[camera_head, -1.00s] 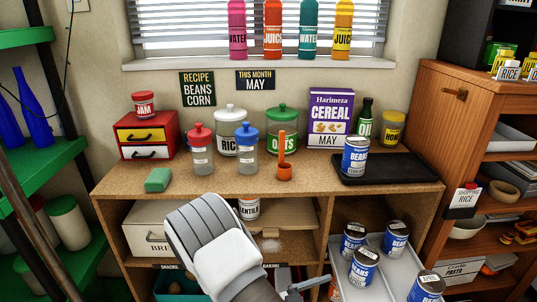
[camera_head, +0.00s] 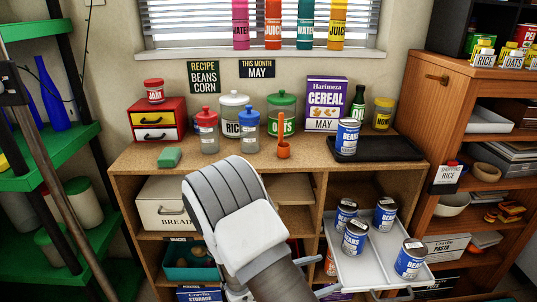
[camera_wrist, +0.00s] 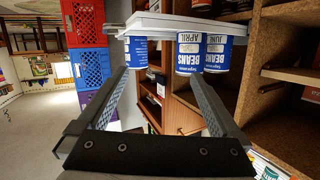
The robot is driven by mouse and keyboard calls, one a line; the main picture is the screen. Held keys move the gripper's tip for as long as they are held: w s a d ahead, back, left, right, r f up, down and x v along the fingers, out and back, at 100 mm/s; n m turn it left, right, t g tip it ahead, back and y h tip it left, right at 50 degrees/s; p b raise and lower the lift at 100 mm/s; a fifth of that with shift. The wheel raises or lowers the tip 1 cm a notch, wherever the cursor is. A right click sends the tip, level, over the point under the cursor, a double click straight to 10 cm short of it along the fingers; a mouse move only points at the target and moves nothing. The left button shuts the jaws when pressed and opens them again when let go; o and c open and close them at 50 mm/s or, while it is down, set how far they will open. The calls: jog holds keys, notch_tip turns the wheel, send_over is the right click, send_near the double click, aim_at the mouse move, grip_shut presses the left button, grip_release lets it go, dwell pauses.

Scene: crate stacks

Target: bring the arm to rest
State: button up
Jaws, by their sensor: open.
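My arm (camera_head: 245,225) rises bent in front of the shelf unit in the head view. My gripper does not clearly show there. In the wrist view my gripper (camera_wrist: 160,75) is open, its two dark fingers apart with nothing held between them. That view is upside down. Blue-labelled bean cans (camera_wrist: 190,55) stand on a pale tray (camera_wrist: 180,25) beyond the fingers. Two labels read April and June. The head view shows several bean cans (camera_head: 355,237) upright on the pulled-out grey tray (camera_head: 375,270). The arm hides part of the lower shelves.
Another bean can (camera_head: 347,135) stands on a black tray (camera_head: 374,152) on the counter (camera_head: 215,166). A green shelf rack (camera_head: 60,160) stands at left, a wooden cabinet (camera_head: 425,110) at right. Blue and red crates (camera_wrist: 90,65) show in the wrist view.

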jog(key=w+a+r+n+t+y, duration=0.35)
jog(key=w+a+r+y, duration=0.5)
jog(key=r+y, duration=0.4)
jog(key=s+a+r+n+g+y, duration=0.1)
jog(key=s+r+n+y, duration=0.15)
jog(key=r, duration=0.25)
jog(key=s+a+r+n+y, duration=0.1)
jog(key=s+r+n, duration=0.1)
jog(key=s+r, duration=0.15)
jog(key=s+d+r+n+g+h, duration=0.1)
jog(key=s+d+r+n, duration=0.1)
jog(key=s+d, duration=0.35)
jog(key=s+d+r+n+g+h, duration=0.1)
jog(key=s+d+r+n+g, duration=0.1)
jog(key=s, duration=0.7)
jog(key=s+d+r+n+g, duration=0.1)
jog(key=s+d+r+n, duration=0.15)
jog(key=s, duration=0.55)
notch_tip(320, 180, up, 18)
jog(key=p, duration=1.8)
jog(key=shift+w+d+m+p, duration=0.3)
jog(key=shift+w+m+p, duration=0.05)
jog(key=shift+w, duration=0.1)
